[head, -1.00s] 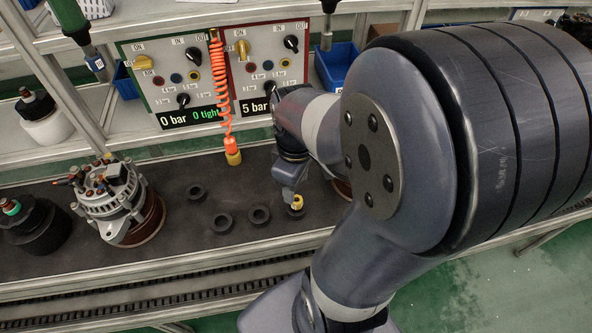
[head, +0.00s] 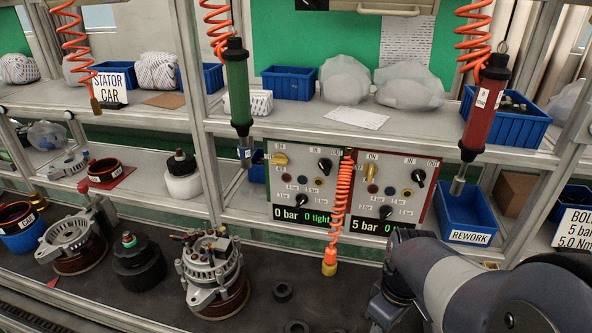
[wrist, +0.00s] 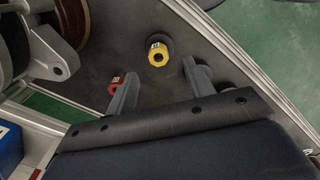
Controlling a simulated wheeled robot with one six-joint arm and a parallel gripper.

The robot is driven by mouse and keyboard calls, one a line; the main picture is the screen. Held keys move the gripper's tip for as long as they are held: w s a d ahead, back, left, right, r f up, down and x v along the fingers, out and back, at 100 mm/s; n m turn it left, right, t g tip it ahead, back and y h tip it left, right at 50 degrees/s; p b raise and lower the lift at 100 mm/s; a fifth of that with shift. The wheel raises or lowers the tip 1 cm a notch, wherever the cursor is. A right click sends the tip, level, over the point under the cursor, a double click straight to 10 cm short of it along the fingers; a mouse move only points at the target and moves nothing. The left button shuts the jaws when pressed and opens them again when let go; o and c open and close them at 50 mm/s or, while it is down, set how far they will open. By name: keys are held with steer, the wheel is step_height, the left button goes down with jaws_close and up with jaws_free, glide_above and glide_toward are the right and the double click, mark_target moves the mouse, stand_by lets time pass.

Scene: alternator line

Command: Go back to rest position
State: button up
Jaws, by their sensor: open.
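My gripper (wrist: 157,86) shows in the wrist view with its two fingers spread apart and nothing between them. A yellow-topped dark part (wrist: 158,54) stands on the dark bench surface just beyond the fingertips. A red ring-like part (wrist: 116,84) lies beside the left finger, partly hidden by it.
An alternator (head: 210,270) stands on the dark bench mat, with black rings (head: 282,292) to its right. Two control panels (head: 300,185) stand behind. A green tool (head: 237,85) and a red tool (head: 485,105) hang on orange coils. A blue REWORK bin (head: 467,215) is at right.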

step_height(320, 180, down, 7)
steer(key=shift+f+b, duration=0.1)
steer(key=shift+b, duration=0.4)
steer(key=shift+r+p, duration=0.4)
steer(key=shift+r, duration=0.35)
